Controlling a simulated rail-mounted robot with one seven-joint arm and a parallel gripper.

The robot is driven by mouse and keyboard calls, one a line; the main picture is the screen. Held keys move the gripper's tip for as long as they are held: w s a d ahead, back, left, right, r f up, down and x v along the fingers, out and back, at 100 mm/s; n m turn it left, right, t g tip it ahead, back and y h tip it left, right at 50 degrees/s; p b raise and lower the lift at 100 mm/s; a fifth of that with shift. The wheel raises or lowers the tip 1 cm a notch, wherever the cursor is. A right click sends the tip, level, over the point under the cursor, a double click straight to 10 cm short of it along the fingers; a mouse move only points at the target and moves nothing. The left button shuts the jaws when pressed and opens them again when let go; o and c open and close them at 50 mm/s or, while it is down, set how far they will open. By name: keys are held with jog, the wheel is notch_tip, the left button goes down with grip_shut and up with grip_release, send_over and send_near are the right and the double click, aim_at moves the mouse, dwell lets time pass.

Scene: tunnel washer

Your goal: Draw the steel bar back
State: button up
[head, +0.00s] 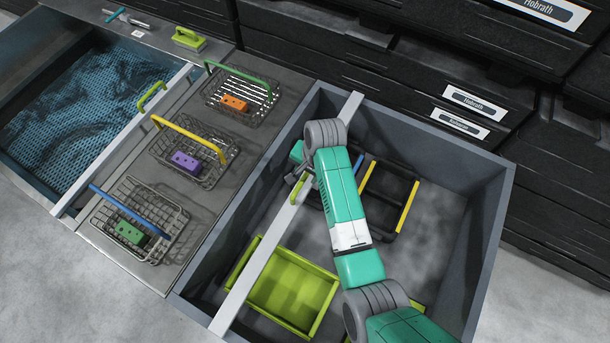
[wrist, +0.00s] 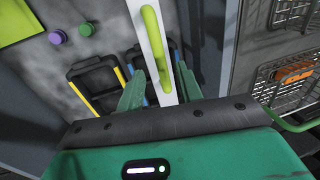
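A pale steel bar (head: 262,265) with a green handle (head: 299,187) lies across the grey bin (head: 480,240). In the wrist view the bar (wrist: 136,14) and its handle (wrist: 151,40) run between my fingers. My gripper (wrist: 158,85) is open, a finger on each side of the bar, with gaps beside the handle. In the head view my gripper (head: 299,178) is at the handle, partly hidden by my arm. A second pale bar (head: 110,155) with a green handle (head: 151,96) lies across the water tank at left.
Inside the bin are a lime tray (head: 293,290) and a black crate (head: 398,200) with yellow edges. Wire baskets with orange (head: 234,103), purple (head: 185,162) and green (head: 131,233) blocks stand on the steel counter between bin and tank. Black drawers (head: 380,65) line the back.

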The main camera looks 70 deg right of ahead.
jog(key=shift+w+f, duration=0.15)
jog(key=shift+f, duration=0.55)
jog(key=shift+w+f, duration=0.1)
jog(key=shift+f, duration=0.6)
jog(key=shift+d, duration=0.1)
jog(key=shift+c, duration=0.5)
grip_shut()
jog(key=shift+r, duration=0.1)
